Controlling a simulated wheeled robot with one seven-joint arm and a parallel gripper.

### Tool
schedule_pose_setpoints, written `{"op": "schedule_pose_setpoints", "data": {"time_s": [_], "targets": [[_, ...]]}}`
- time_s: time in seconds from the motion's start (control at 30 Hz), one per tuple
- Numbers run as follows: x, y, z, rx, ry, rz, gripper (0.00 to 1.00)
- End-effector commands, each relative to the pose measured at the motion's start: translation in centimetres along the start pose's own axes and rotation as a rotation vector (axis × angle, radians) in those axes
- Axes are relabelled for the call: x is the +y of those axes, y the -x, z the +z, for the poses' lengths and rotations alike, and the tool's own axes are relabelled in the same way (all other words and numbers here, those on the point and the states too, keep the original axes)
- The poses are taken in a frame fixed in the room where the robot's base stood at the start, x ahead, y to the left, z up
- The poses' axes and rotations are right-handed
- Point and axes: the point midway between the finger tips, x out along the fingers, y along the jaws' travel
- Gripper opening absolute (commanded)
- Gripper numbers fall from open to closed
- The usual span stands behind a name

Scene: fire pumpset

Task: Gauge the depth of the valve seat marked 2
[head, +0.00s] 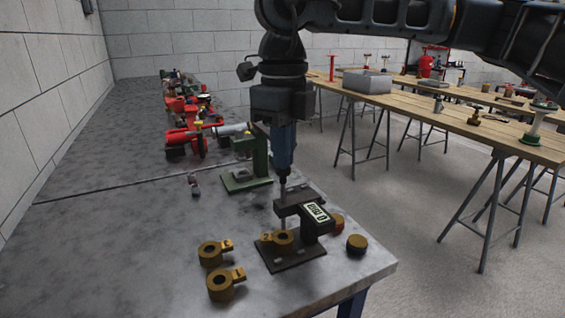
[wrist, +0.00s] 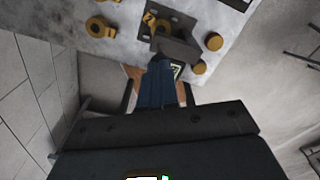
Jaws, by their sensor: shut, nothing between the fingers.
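A depth gauge (head: 287,203) with a dark frame and a digital display (head: 317,212) stands on a dark base plate near the bench's front corner; I cannot read its digits surely. The brass valve seat marked 2 (head: 284,239) lies on that plate under the gauge's thin rod. Its tag also shows in the wrist view (wrist: 149,19). Two more brass seats, one marked 1 (head: 223,288) and one apparently marked 3 (head: 210,255), lie left of the plate. My gripper (head: 283,174) is shut and empty, pointing down just above the gauge's top; whether it touches cannot be told.
The grey bench (head: 110,230) is clear to the left. Wooden tables (head: 460,120) stand across the aisle.

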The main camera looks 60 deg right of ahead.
Motion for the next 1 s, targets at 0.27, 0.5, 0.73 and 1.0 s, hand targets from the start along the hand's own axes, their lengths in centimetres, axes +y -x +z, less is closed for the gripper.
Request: {"op": "schedule_pose_setpoints", "data": {"time_s": [0.27, 0.5, 0.73, 1.0], "targets": [[0.0, -0.7, 0.0, 0.000, 0.000, 0.000, 0.00], [0.0, -1.2, 0.0, 0.000, 0.000, 0.000, 0.00], [0.0, -1.7, 0.0, 0.000, 0.000, 0.000, 0.00], [0.0, -2.2, 0.0, 0.000, 0.000, 0.000, 0.00]]}}
